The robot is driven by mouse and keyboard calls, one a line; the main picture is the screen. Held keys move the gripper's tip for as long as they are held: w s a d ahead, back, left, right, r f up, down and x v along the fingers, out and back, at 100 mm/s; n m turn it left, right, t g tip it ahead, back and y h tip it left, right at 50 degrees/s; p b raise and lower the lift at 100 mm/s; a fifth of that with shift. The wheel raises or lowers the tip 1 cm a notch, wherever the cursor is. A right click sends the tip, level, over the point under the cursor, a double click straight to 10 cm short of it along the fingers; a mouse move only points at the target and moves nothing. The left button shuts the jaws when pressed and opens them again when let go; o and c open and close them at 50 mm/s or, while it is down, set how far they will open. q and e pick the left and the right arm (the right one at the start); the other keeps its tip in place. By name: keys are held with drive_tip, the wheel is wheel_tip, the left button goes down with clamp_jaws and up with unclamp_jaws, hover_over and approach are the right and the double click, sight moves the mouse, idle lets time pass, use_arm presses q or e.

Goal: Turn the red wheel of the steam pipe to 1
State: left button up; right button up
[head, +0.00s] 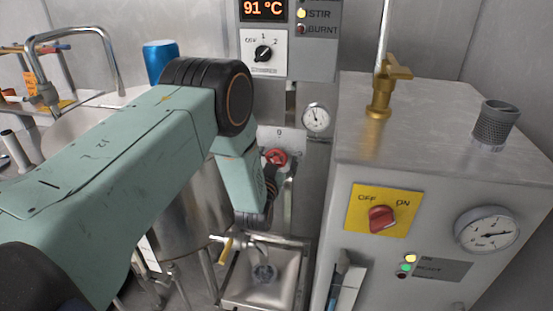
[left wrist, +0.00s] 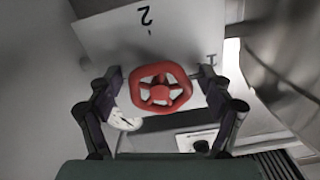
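The red wheel (head: 276,157) sits on a pale upright plate (head: 270,136) behind my left forearm, which hides part of it. In the left wrist view the red wheel (left wrist: 161,88) shows whole, with a plate (left wrist: 180,38) marked "2" behind it. My left gripper (left wrist: 160,82) is open, one finger on each side of the wheel, with gaps between fingers and rim. In the head view my left gripper (head: 270,183) is partly hidden by its own arm. The wheel's setting cannot be read. My right gripper is not in view.
A round gauge (head: 316,118) is right of the wheel. A metal cabinet (head: 400,150) with a red OFF/ON knob (head: 382,219) and a brass valve (head: 380,100) stands at the right. A steel tray (head: 245,290) is below. A control panel (head: 264,52) reads 91 °C.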

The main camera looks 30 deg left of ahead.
use_arm(q)
drive_tip(key=shift+s+d+r, duration=0.1)
drive_tip(key=shift+s+r, duration=0.1)
drive_tip(key=shift+s, duration=0.05)
drive_tip(key=c, duration=1.1)
drive_tip(key=shift+m, duration=0.3)
drive_tip(key=o, duration=1.2)
drive_tip(key=shift+w+f, duration=0.15)
drive_tip(key=shift+c, duration=0.2)
drive_tip(key=shift+s, duration=0.25)
